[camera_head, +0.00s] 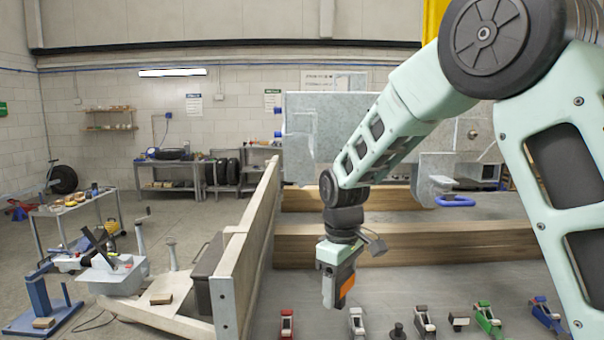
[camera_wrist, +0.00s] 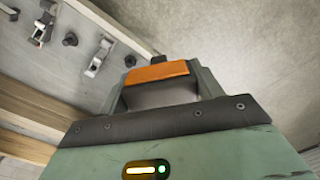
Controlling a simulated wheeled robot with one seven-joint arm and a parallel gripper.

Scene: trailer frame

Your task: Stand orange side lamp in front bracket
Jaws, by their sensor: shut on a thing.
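The orange side lamp shows as an orange strip between the jaws of my gripper (camera_head: 338,288), and in the wrist view the same orange lamp (camera_wrist: 157,73) sits across the jaw tips. My gripper is shut on it, pointing down above the grey trailer bed (camera_head: 400,275), clear of the small parts. Most of the lamp is hidden by the jaws. I cannot tell which fitting is the front bracket. In the wrist view, a red-tipped clamp (camera_wrist: 42,25) and a light metal clamp (camera_wrist: 98,57) lie on the grey bed at upper left.
A red clamp (camera_head: 287,325), a white clamp (camera_head: 356,323), a green clamp (camera_head: 488,320) and a blue clamp (camera_head: 545,315) line the near bed. Wooden beams (camera_head: 400,243) cross behind my gripper. The trailer's side wall (camera_head: 245,250) rises at left.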

